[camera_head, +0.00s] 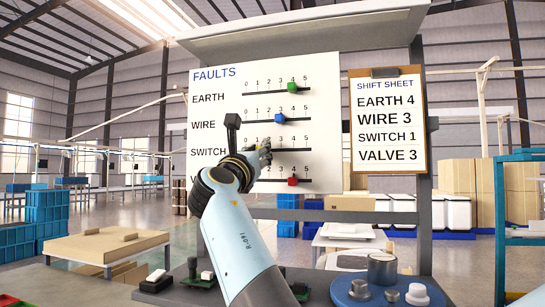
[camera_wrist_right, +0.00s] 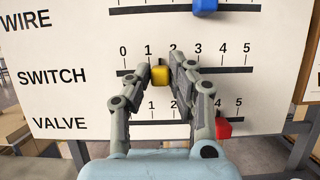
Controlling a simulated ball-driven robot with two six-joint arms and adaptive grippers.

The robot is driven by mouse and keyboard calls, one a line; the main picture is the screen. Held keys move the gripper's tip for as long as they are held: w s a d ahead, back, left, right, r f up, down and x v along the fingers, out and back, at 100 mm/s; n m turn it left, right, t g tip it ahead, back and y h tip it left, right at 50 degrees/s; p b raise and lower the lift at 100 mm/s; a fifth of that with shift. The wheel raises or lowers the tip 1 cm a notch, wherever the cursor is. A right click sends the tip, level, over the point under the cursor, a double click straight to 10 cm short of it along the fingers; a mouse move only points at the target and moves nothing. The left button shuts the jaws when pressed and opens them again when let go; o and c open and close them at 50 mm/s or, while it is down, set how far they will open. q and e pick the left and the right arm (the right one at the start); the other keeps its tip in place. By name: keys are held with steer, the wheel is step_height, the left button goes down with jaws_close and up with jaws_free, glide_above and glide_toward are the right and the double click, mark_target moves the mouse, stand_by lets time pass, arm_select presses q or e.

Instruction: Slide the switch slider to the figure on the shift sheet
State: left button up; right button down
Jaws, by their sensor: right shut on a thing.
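The switch slider is a yellow block (camera_wrist_right: 160,75) on the SWITCH track of the white FAULTS board (camera_head: 215,105). In the right wrist view it sits between the 1 and 2 marks. My right gripper (camera_wrist_right: 162,72) is shut on it, one finger on each side. In the head view my right gripper (camera_head: 262,153) covers the left part of the SWITCH row and hides the slider. The shift sheet (camera_head: 387,125) hangs on a brown clipboard right of the board and reads EARTH 4, WIRE 3, SWITCH 1, VALVE 3. My left gripper is not in view.
The green EARTH slider (camera_head: 292,87) is near 4 and the blue WIRE slider (camera_head: 280,117) near 3. The red VALVE slider (camera_head: 292,182) is near 4, just below my right gripper. A bench with knobs (camera_head: 382,270) and switches stands below the board.

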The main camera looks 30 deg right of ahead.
mark_target(257, 106)
steer(key=shift+w+a, duration=0.45)
steer(key=shift+w, duration=0.1)
steer(key=c, duration=1.6)
jaws_free()
steer(key=o, duration=0.4)
steer(key=shift+r, duration=0.1)
step_height(257, 106, up, 10)
steer(key=shift+f, duration=0.15)
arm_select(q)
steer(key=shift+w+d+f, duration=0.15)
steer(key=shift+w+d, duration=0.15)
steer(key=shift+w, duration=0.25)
arm_select(e)
steer(key=shift+a+f, duration=0.1)
